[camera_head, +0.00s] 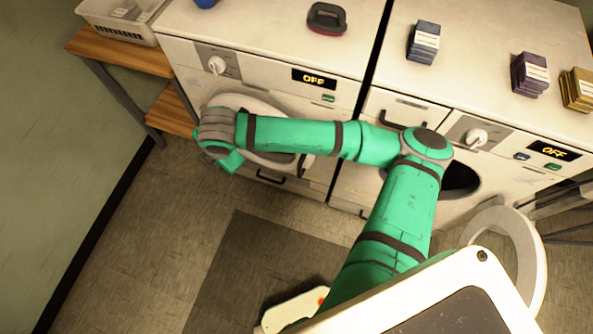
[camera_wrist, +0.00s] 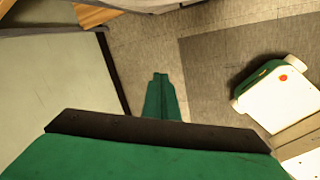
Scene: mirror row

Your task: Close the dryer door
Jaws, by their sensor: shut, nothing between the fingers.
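The left machine (camera_head: 275,55) shows a knob and an "OFF" display, with no drawer seen on its upper front; I take it as the dryer. Its round pale door (camera_head: 262,104) lies close to the front and looks shut or nearly shut; my arm hides much of it. My gripper (camera_head: 231,162) is shut and empty in front of the door's left part; I cannot tell whether it touches. In the wrist view my shut fingers (camera_wrist: 161,78) point down toward the floor, and no door shows there.
The right machine (camera_head: 500,120) has a top drawer (camera_head: 405,107), and its ring door (camera_head: 528,245) hangs wide open. A wooden shelf (camera_head: 115,50) with a basket (camera_head: 120,22) stands left. A dark mat (camera_head: 265,265) lies on otherwise clear floor in front.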

